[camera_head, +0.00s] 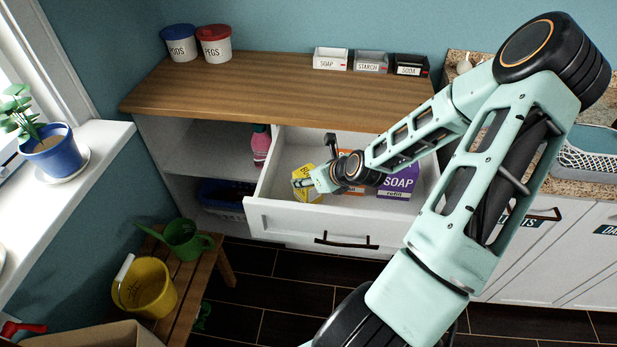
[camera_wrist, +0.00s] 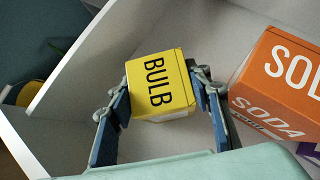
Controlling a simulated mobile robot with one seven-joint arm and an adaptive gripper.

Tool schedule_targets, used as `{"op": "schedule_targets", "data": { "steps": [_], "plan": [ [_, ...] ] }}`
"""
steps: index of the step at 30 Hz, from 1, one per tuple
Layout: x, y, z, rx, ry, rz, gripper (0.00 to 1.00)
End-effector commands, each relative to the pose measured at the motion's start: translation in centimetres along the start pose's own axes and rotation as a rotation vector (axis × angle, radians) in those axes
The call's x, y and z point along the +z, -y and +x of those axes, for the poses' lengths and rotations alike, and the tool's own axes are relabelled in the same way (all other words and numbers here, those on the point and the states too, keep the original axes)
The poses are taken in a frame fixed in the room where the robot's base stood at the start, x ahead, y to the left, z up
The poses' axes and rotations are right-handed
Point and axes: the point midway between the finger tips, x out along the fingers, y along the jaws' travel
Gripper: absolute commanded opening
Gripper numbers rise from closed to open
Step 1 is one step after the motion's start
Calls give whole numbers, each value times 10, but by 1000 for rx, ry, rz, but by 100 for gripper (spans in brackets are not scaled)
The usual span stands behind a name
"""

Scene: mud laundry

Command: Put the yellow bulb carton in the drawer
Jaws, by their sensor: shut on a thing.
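The yellow bulb carton (camera_wrist: 160,84), marked BULB, is between the two fingers of my gripper (camera_wrist: 163,92) in the wrist view. My gripper is shut on it, one finger on each side. In the head view the carton (camera_head: 308,188) shows inside or just over the open drawer (camera_head: 342,218), near its left side, partly covered by my gripper (camera_head: 304,183). I cannot tell whether the carton touches the drawer floor.
An orange soda box (camera_wrist: 279,79) stands in the drawer just right of the carton. A purple soap box (camera_head: 398,181) is farther right. A pink bottle (camera_head: 261,146) is on the shelf left of the drawer. The wooden counter (camera_head: 290,90) is above.

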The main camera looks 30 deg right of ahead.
Motion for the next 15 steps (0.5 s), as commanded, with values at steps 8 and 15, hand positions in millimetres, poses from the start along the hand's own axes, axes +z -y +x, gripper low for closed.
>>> {"op": "schedule_targets", "data": {
  "steps": [8, 15],
  "plan": [
    [-2, 0, 2, 0, 0, 1, 56],
    [-2, 0, 2, 0, 0, 1, 63]
  ]
}}
